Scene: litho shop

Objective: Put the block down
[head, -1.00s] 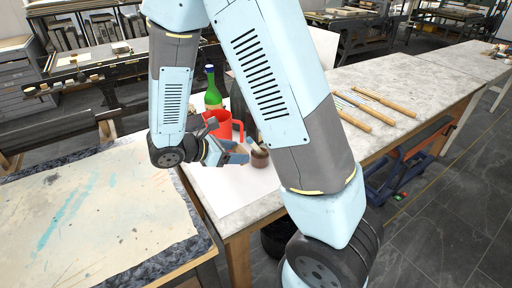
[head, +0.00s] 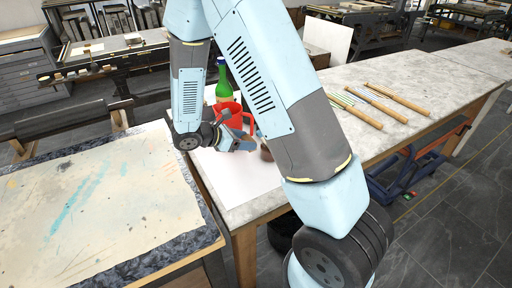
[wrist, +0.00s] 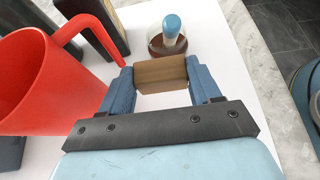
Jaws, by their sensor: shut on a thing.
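In the wrist view a brown block (wrist: 161,75) sits between the two blue fingertips of my gripper (wrist: 160,78), which is shut on it. Below the block is a white sheet (wrist: 220,60); I cannot tell whether the block touches it. In the head view my gripper (head: 240,142) is over the white sheet (head: 235,185) at the near left end of the long table, and the block is mostly hidden by my arm and gripper.
A red pitcher (wrist: 35,80) stands close left of my gripper. A glass jar with a blue top (wrist: 172,30) stands just beyond the block. A green bottle (head: 223,82) stands behind the pitcher. Several wooden-handled tools (head: 378,104) lie farther right. Bare table (head: 330,140) lies between.

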